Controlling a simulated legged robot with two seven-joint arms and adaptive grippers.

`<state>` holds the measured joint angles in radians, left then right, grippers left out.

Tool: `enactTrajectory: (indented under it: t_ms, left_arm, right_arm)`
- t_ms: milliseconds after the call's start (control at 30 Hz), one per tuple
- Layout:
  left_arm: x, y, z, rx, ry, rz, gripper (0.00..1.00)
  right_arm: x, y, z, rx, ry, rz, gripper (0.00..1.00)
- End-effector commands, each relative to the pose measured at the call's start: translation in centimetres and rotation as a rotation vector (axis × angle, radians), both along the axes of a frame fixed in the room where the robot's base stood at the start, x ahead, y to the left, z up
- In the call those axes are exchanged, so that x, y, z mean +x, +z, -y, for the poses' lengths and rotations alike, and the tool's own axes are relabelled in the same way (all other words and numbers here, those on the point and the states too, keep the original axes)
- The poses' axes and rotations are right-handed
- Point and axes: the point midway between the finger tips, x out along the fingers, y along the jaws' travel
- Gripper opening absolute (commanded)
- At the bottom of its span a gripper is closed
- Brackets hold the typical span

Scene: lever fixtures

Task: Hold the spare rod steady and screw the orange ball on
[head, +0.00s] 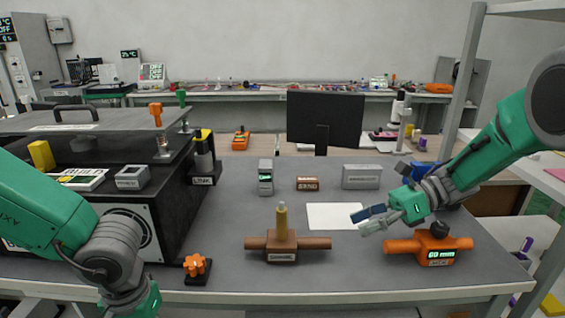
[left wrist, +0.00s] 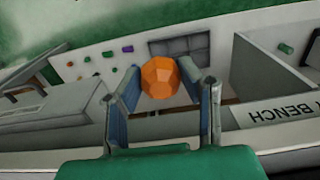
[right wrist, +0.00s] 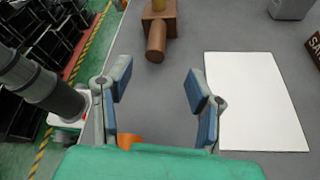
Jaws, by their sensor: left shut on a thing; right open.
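The faceted orange ball (left wrist: 161,77) sits between the fingers of my left gripper (left wrist: 160,80) in the left wrist view, which is shut on it. In the head view that gripper is mostly cut off at the bottom left edge. A tan upright rod (head: 282,222) with a thin pale tip, probably the spare rod, stands in a brown block with horizontal brown bars (head: 258,243). My right gripper (head: 369,219) is open and empty, above the bench to the right of this fixture. In the right wrist view, a brown bar end (right wrist: 156,47) lies beyond the open fingers (right wrist: 157,82).
An orange fixture (head: 430,247) with a lit display stands right, below my right gripper. An orange knob (head: 195,265) on a black base stands front left, beside a large black box (head: 170,215). A white sheet (head: 330,215) lies behind the brown fixture. Small labelled blocks stand farther back.

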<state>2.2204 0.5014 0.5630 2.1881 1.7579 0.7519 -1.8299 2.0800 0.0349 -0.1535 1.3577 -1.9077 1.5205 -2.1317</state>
Motion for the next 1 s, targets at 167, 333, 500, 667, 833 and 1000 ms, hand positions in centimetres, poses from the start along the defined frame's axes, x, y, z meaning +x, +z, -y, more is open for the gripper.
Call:
enactTrajectory:
  t_ms: [167,333,500,667,833,1000]
  left_arm:
    - [0.0,0.1,0.0,0.0,-0.001,0.001,0.03]
    - [0.1,0.0,0.0,0.0,0.0,0.0,0.03]
    - [0.1,0.0,0.0,0.0,0.0,0.0,0.03]
    - [0.0,0.0,0.0,0.0,0.0,0.0,0.03]
    - [0.1,-0.1,0.0,0.0,0.0,0.0,0.03]
    - [0.0,-0.1,0.0,0.0,0.0,0.0,0.03]
  right_arm:
    - [-0.2,-0.5,-1.5,0.0,0.002,-0.001,0.47]
    - [-0.5,-1.5,-3.8,0.001,0.002,-0.002,0.47]
    - [-0.8,-2.4,-6.2,0.001,0.002,-0.002,0.47]
    - [-1.1,-3.2,-8.3,0.0,0.001,-0.003,0.47]
    - [-1.2,-3.9,-10.0,0.001,0.001,-0.003,0.47]
    - [-1.3,-4.3,-10.8,0.0,0.0,-0.001,0.47]
